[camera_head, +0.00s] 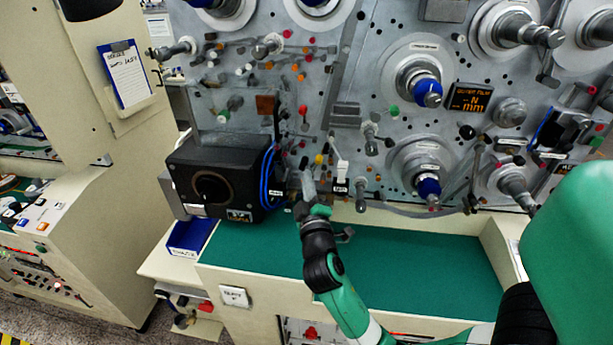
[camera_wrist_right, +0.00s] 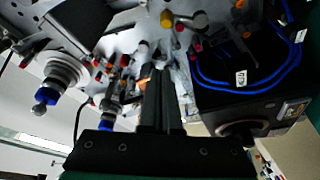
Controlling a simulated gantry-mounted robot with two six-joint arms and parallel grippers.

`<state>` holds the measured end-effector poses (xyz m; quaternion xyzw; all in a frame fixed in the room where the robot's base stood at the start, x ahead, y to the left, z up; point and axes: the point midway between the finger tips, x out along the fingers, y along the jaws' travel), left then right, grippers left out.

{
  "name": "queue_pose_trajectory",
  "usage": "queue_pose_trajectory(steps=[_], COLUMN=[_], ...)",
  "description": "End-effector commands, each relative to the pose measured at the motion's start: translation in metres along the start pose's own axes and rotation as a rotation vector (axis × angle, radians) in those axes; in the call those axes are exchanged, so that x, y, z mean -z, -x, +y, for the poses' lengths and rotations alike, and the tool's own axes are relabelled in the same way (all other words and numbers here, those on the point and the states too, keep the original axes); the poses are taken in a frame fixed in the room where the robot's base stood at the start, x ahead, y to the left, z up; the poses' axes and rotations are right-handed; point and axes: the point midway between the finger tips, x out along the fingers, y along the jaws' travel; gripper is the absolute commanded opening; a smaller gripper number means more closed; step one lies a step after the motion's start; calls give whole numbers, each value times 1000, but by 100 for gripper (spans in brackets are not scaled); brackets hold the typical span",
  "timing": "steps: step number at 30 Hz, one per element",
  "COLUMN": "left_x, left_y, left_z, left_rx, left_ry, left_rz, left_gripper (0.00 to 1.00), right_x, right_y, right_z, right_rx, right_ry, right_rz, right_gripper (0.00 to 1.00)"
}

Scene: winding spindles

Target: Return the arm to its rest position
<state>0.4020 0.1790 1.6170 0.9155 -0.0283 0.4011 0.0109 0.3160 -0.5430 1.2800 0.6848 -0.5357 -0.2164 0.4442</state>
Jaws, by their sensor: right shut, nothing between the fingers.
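My right gripper (camera_head: 308,185) is in front of the machine panel, above the green work surface (camera_head: 400,270), just right of the black box. Its fingers are shut with nothing between them. In the right wrist view the shut fingers (camera_wrist_right: 160,100) point toward the panel (camera_wrist_right: 180,75). The green and black arm comes up from the lower right of the head view. My left gripper is not in the head view.
A black box (camera_head: 215,185) with blue cables (camera_head: 268,175) stands left of the gripper. Spindles with blue tips (camera_head: 428,93) and several guide rollers stick out of the panel. A blue bin (camera_head: 190,237) is at the left. The green surface is clear.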

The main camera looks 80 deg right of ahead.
Motion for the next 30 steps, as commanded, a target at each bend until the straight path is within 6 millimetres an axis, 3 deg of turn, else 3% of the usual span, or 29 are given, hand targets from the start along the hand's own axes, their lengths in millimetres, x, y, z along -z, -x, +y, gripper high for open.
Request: queue_pose_trajectory(steps=[14, 17, 20, 23, 24, 27, 30], left_x=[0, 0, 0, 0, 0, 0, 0], left_y=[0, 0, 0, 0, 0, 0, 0], left_z=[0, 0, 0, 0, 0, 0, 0], left_rx=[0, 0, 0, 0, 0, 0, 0], left_ry=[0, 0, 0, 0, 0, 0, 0], left_rz=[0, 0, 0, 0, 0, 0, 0], left_gripper=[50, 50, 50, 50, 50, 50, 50], right_x=[1, 21, 71, 146, 178, 251, 308], right_y=[0, 4, 11, 30, 42, 79, 124], right_z=[0, -2, 11, 37, 50, 86, 129], right_rx=[1, 8, -4, 7, 29, 115, 232], right_ry=[-1, -19, -90, -253, -346, -603, -861], right_rz=[3, 40, 128, 271, 341, 523, 706], right_gripper=[0, 0, 0, 0, 0, 0, 0])
